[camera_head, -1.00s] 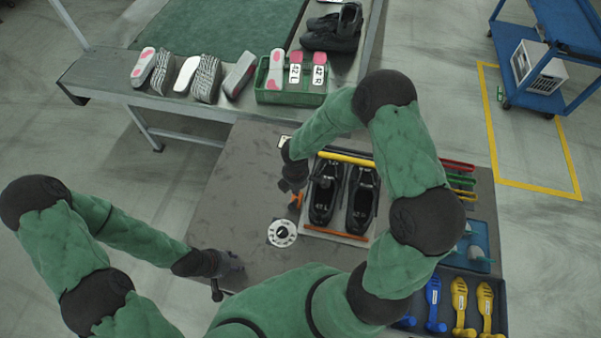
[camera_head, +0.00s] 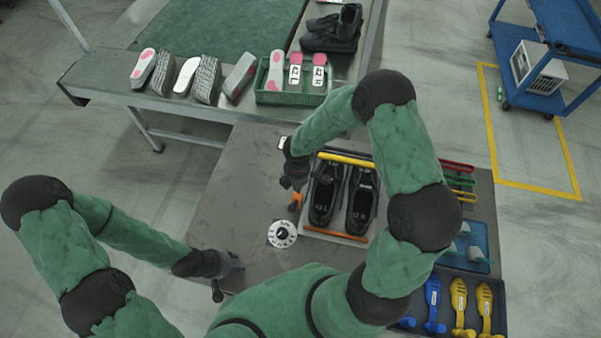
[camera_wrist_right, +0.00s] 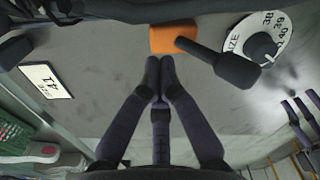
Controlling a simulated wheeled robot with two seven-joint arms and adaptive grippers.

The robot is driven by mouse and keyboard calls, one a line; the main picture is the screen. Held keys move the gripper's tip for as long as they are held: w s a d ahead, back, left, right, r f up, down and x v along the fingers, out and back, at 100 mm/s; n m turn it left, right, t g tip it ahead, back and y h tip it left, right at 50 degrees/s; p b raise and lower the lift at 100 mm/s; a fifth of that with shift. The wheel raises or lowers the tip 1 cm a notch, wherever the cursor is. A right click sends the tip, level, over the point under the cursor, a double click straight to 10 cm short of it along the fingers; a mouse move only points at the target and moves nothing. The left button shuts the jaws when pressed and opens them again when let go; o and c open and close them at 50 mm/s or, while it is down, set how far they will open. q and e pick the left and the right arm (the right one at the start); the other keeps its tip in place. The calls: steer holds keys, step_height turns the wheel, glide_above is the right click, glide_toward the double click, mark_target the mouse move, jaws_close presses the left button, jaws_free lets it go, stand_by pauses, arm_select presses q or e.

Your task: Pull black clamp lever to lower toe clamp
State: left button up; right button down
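The black lever (camera_wrist_right: 236,70) shows in the right wrist view, its thick black grip reaching out from an orange block (camera_wrist_right: 174,39). The orange block also shows in the head view (camera_head: 295,202), at the left side of the shoe fixture. My right gripper (camera_wrist_right: 160,68) has its fingertips together with nothing visible between them; it is apart from the lever in the picture, left of the grip. In the head view the right gripper (camera_head: 294,184) is beside the fixture, and the lever cannot be made out there. My left gripper (camera_head: 230,268) is low over the table's left side; its fingers are unclear.
Two black shoes (camera_head: 324,194) lie in the fixture between a yellow bar (camera_head: 346,158) and an orange bar (camera_head: 336,236). A white size dial (camera_head: 282,234) is nearby. A dark tray (camera_head: 454,316) holds blue and yellow pieces at right. The left table area is bare.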

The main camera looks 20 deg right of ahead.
step_height(320, 180, up, 9)
steer(key=p, duration=0.7)
stand_by(0.5)
stand_by(0.5)
